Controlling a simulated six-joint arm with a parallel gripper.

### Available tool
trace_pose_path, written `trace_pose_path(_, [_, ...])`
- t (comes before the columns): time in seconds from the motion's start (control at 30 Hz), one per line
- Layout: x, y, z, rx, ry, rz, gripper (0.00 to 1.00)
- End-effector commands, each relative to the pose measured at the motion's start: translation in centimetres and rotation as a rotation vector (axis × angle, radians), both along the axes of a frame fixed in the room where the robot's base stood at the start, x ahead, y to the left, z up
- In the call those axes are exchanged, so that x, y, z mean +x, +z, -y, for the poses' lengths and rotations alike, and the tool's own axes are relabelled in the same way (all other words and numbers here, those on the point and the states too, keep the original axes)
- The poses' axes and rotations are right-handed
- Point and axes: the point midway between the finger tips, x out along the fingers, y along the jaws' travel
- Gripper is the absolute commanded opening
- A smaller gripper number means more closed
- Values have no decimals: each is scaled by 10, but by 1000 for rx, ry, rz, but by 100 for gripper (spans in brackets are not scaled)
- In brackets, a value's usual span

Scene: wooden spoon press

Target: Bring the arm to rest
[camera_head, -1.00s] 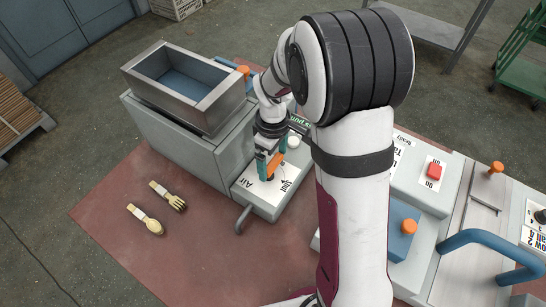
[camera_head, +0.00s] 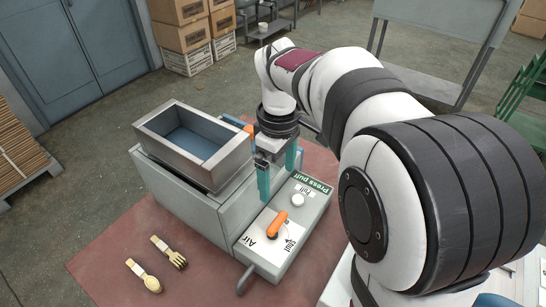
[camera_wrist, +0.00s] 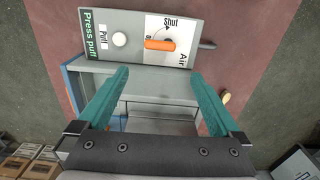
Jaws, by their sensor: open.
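My gripper (camera_head: 277,181) is open and empty, its two teal fingers pointing down beside the grey machine. There the orange lever (camera_wrist: 160,44) lies sideways below the word "Shut", beyond the fingertips.
The grey machine carries an open metal hopper (camera_head: 158,128). A white knob (camera_head: 297,200) is beside the lever. A grey handle (camera_head: 246,279) sticks out in front. A wooden spoon (camera_head: 150,283) and fork (camera_head: 175,258) lie on the red floor area. Boxes (camera_head: 182,35) stand behind.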

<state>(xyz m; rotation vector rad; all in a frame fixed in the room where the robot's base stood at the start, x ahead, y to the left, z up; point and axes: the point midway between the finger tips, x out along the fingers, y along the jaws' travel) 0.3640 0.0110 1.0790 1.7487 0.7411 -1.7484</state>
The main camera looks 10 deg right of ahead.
Motion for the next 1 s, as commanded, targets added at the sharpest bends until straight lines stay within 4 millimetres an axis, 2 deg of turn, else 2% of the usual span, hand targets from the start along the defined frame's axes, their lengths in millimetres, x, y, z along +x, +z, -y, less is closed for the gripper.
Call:
trace_pose_path(0.4, [0, 1, 0, 1, -2, -1, 100])
trace_pose_path(0.47, [-10, 4, -1, 6, -49, -1, 100])
trace_pose_path(0.57, [-66, 11, -4, 42, -331, -10, 100])
trace_pose_path(0.6, [-97, 11, -7, 60, -490, -20, 100])
trace_pose_path(0.7, [-167, -2, -14, 98, -865, -58, 100])
trace_pose_path(0.8, [-214, -19, -20, 119, -1138, -95, 100])
trace_pose_path(0.9, [-234, -30, -23, 125, -1266, -115, 100])
trace_pose_path(1.0, [-237, -32, -24, 124, -1288, -122, 100])
